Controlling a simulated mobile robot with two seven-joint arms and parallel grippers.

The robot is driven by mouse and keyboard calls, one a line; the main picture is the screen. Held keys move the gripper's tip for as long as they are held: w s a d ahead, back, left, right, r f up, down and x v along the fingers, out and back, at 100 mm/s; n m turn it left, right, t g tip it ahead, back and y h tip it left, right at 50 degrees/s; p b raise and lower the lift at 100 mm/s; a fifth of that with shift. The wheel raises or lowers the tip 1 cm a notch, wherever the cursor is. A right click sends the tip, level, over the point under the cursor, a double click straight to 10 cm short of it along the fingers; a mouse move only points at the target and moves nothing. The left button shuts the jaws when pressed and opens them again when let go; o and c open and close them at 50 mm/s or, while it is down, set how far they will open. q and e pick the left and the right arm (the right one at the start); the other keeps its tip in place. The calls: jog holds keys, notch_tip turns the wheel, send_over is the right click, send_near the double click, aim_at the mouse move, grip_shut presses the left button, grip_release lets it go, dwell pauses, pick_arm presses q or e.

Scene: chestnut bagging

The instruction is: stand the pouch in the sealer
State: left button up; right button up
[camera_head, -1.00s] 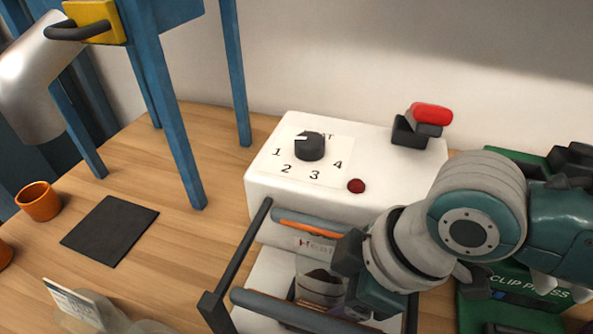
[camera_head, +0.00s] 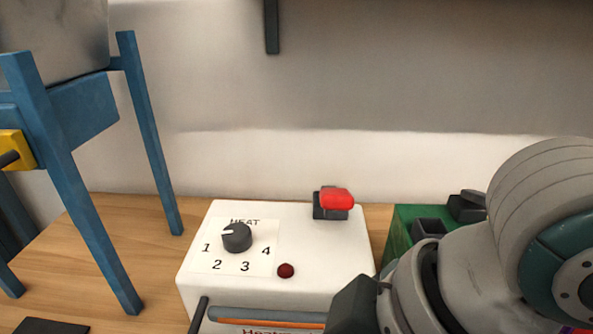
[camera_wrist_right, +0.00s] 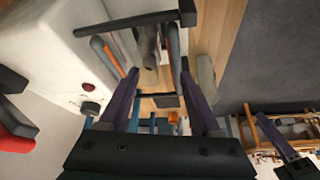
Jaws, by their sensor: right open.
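The white heat sealer (camera_head: 300,220) stands at the bottom centre of the head view, with its dial, red light and grey-and-orange bar (camera_head: 265,317). In the right wrist view the sealer (camera_wrist_right: 60,45) is at the upper left, with its dark bar frame at top centre. What looks like the pouch (camera_wrist_right: 148,42) is upright within that frame, partly hidden; whether it touches the bars I cannot tell. My right gripper (camera_wrist_right: 158,75) is open, its two purple fingers apart near the frame. In the head view only its dark end (camera_head: 352,305) shows.
A red-topped switch (camera_head: 335,199) sits on the sealer's back right. A green press (camera_head: 402,235) stands right of it, partly behind my right arm. A blue-legged stand (camera_head: 75,190) is at the left, with a dark mat (camera_head: 45,326) near the bottom edge. Wood between stand and sealer is clear.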

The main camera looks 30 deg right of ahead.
jog(key=s+d+m+h, duration=0.3)
jog(key=s+d+m, duration=0.3)
jog(key=d, duration=0.1)
jog(key=shift+s, duration=0.1)
dwell(0.9)
dwell(0.8)
